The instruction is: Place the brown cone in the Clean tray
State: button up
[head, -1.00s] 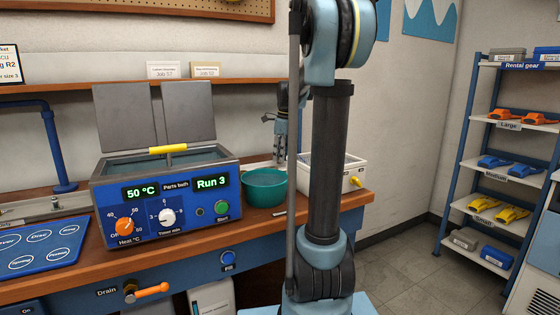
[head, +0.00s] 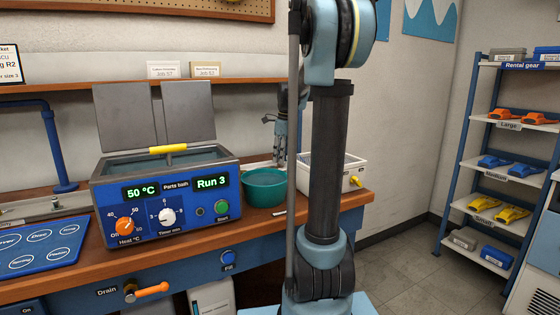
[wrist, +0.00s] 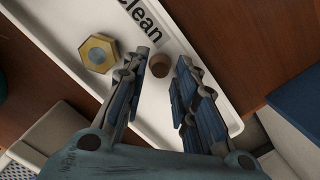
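The brown cone (wrist: 160,65) shows in the wrist view on the white Clean tray (wrist: 60,35), close to the word "Clean". It lies between my fingertips, with gaps visible on both sides. My gripper (wrist: 160,58) is open, its two fingers apart over the tray. In the head view my gripper (head: 277,152) points down behind the teal bowl, low over the bench. The cone is not visible in the head view.
A brass hex part (wrist: 98,53) with a grey centre sits on the tray, left of my fingers. The teal bowl (head: 264,188) stands in front of my gripper. The parts bath (head: 165,205) is to the left and a white bin (head: 345,176) to the right.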

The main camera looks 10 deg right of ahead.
notch_tip(320, 180, up, 11)
jog(key=d, duration=0.1)
jog(key=shift+s, duration=0.4)
jog(key=shift+f, duration=0.1)
